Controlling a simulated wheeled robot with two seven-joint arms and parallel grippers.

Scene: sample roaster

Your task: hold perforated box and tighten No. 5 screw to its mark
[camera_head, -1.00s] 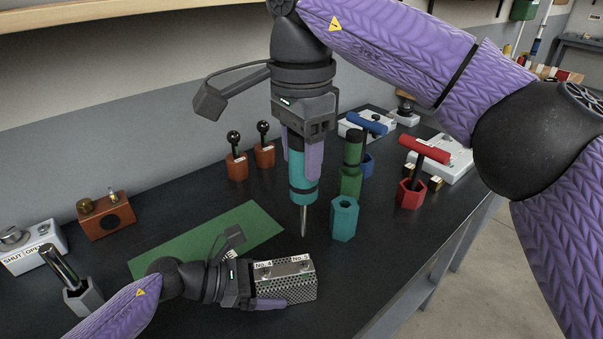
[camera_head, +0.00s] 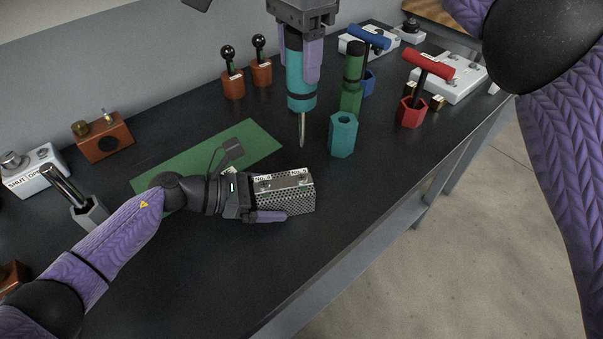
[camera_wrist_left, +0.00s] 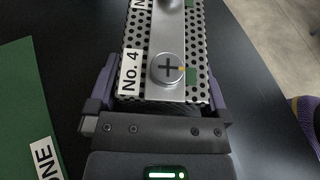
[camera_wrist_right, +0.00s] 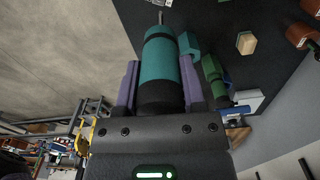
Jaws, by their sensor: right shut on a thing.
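The perforated metal box (camera_head: 285,196) lies on the dark bench, its bright top carrying the labels No. 4 and No. 5. My left gripper (camera_head: 262,203) is shut on it, one finger along each side. In the left wrist view, the No. 4 screw (camera_wrist_left: 167,68) has a cross slot and a small yellow mark beside a green patch. The No. 5 screw (camera_head: 301,175) is at the box's far end and small in the head view. My right gripper (camera_head: 299,65) is shut on a teal screwdriver (camera_head: 301,95), held tip down above the bench, behind the box and apart from it.
A teal hexagonal holder (camera_head: 343,136) stands right of the screwdriver tip. Behind are a green-handled tool (camera_head: 351,85) and a red T-handle tool (camera_head: 428,66) in its holder. A green mat (camera_head: 215,155) lies behind my left gripper. The bench edge is to the right.

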